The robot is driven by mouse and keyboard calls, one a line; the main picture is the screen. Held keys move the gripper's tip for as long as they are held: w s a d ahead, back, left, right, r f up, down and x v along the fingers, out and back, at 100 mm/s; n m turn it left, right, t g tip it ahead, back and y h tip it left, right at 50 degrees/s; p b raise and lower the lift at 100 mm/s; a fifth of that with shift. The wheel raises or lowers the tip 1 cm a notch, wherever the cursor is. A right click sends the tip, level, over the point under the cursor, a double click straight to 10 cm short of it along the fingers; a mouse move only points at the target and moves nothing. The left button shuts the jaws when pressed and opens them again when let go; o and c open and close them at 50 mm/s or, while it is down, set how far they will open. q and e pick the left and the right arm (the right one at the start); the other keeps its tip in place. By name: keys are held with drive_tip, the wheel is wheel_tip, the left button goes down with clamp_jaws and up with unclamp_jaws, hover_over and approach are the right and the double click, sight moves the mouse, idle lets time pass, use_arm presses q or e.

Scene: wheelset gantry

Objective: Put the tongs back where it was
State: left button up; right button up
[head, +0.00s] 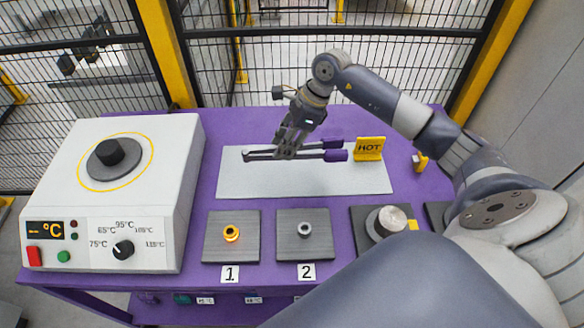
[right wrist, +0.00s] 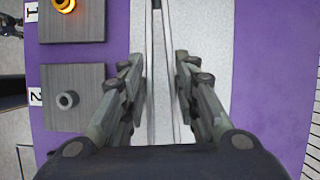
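The tongs (head: 318,154) have grey arms and two purple handles pointing right in the head view. They appear to lie on the light grey mat (head: 240,182), handles near the HOT sign, the tip end (head: 248,155) at the left. My right gripper (head: 287,151) is low over the middle of the tongs and hides part of them. In the right wrist view its fingers (right wrist: 160,75) are spread wide, with the tongs' grey arms (right wrist: 157,45) running between them. I cannot tell whether either finger touches the tongs. My left gripper is not in view.
The yellow HOT sign (head: 369,148) stands at the mat's right. Dark plate 1 (head: 215,252) holds an orange-gold ring (head: 232,233); plate 2 (head: 290,255) holds a grey ring (head: 305,230). A metal cylinder (head: 386,222) sits further right. A white heater (head: 60,180) stands left.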

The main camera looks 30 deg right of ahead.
drive_tip(key=f+p, duration=0.1)
drive_tip(key=f, duration=0.4)
drive_tip(key=shift+a+f, duration=0.2)
wheel_tip(320, 180, down, 4)
drive_tip(key=shift+r+p, duration=0.2)
drive_tip(key=shift+p, duration=0.5)
drive_tip(key=shift+d+f, duration=0.1)
drive_tip(key=shift+f, duration=0.25)
drive_tip(key=o, duration=0.6)
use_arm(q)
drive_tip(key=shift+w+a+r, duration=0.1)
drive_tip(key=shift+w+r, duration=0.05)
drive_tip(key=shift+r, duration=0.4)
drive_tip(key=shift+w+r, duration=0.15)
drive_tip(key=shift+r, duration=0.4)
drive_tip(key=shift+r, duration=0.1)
